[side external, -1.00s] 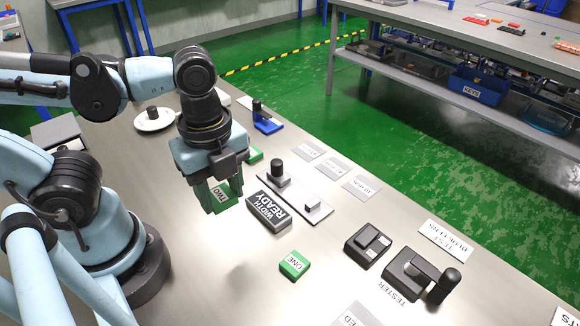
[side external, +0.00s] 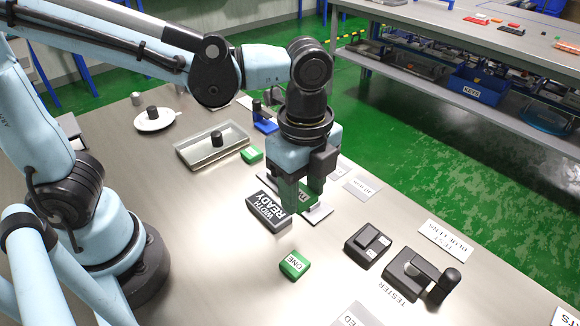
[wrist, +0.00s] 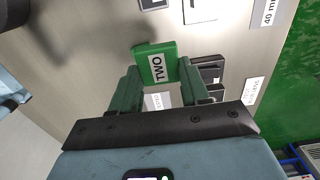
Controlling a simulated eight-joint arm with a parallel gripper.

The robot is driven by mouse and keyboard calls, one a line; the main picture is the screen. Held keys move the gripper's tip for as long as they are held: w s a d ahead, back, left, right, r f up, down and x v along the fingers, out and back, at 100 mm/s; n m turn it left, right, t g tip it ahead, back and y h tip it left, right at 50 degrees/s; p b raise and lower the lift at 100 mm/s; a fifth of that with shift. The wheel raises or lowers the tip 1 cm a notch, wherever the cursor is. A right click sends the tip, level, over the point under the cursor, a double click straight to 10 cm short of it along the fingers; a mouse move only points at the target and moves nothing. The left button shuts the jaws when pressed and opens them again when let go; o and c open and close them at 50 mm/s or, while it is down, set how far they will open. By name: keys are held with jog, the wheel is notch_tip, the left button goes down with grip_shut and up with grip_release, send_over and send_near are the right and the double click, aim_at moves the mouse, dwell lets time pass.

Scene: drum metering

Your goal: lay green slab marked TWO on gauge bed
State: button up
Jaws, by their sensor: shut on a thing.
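The green slab marked TWO (side external: 304,194) is held between the fingers of my gripper (side external: 303,200), above the work table. In the wrist view the slab (wrist: 157,64) sits across the fingertips with its TWO label facing the camera. The gauge bed (side external: 318,214) is a pale plate beside the WIDTH READY display (side external: 268,211). My gripper and the slab hide most of it in the side view, including its black knob. The slab appears raised over the bed; I cannot tell the gap.
A green slab marked ONE (side external: 294,264) lies in front. Another green block (side external: 252,154) lies beside a tray (side external: 187,157). The black tester (side external: 412,272) and a smaller black fixture (side external: 367,244) stand to the right. A blue stand (side external: 265,124) is behind.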

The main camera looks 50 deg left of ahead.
jog(key=w+a+f, duration=0.4)
jog(key=w+a, duration=0.1)
jog(key=w+a+f, duration=0.2)
jog(key=a, duration=0.1)
jog(key=shift+w+f, duration=0.3)
jog(key=shift+f, duration=0.05)
jog(key=shift+a+f, duration=0.15)
jog(key=shift+f, duration=1.9)
jog(key=shift+f, duration=0.1)
jog(key=o, duration=1.1)
